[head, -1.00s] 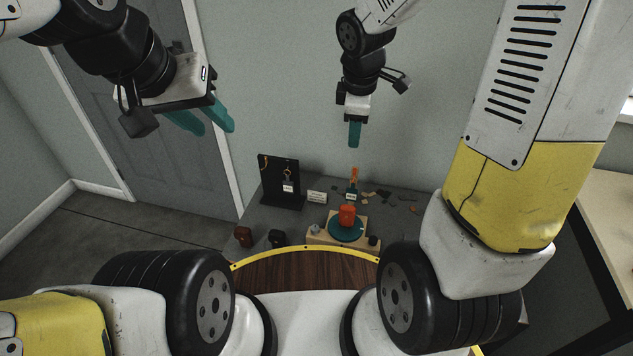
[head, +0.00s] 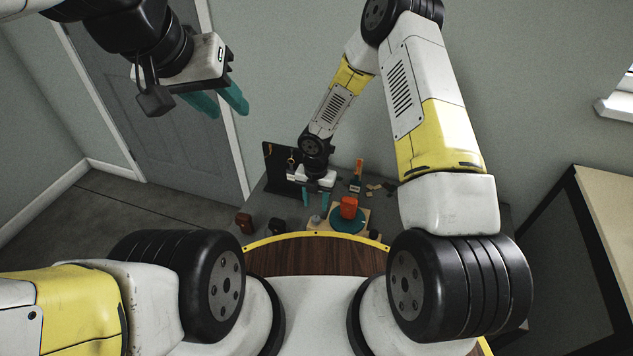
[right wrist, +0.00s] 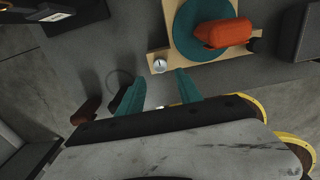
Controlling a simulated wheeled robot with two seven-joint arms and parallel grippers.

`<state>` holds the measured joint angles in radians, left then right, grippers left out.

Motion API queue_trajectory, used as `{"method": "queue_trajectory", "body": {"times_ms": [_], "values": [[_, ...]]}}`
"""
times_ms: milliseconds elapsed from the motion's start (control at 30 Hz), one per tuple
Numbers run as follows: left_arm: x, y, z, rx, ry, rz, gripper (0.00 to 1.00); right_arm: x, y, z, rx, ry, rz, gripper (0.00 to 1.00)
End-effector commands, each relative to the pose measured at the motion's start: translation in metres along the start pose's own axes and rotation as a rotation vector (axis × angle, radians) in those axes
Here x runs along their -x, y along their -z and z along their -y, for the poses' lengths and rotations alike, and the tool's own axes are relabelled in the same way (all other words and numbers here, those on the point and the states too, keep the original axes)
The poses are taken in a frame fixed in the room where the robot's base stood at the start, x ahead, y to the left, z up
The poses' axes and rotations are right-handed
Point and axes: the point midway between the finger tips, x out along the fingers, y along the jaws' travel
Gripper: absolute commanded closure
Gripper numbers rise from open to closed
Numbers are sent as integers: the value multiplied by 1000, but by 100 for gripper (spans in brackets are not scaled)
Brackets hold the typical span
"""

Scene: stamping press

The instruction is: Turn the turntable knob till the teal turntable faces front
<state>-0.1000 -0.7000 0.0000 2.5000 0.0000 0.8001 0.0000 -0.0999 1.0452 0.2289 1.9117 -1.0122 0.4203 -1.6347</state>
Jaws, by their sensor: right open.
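The teal turntable (head: 346,226) sits on a light wooden base (head: 364,214) and carries an orange-red object (head: 349,206). The turntable also shows at the top of the right wrist view (right wrist: 189,43), with the orange-red object (right wrist: 224,33) lying across it. A small pale round knob (right wrist: 160,66) with a line on it is at the base's left corner. A dark knob (right wrist: 256,45) is at the other corner. My right gripper (head: 316,203) is open, its teal fingers pointing toward the pale knob, with nothing between them. My left gripper (head: 226,109) is open and empty, high at the left.
A black rack (head: 280,165) with hanging items stands behind my right gripper. An orange-handled tool (head: 357,172) and several small scraps lie at the back of the grey table. A brown block (head: 244,223) and a black one (head: 278,227) stand at the left front.

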Motion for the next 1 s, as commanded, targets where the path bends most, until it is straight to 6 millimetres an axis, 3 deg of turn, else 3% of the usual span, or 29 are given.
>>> {"method": "queue_trajectory", "body": {"times_ms": [533,700,867,1000], "values": [[0,0,0,0,0,0,64,-81,1,0,-2,1,-1,58],[0,0,0,0,0,0,64,-77,0,0,-4,-1,1,92],[0,0,0,0,0,0,64,-76,0,0,-61,0,2,92],[0,0,0,0,0,0,64,-76,-1,0,-395,1,4,92]]}}
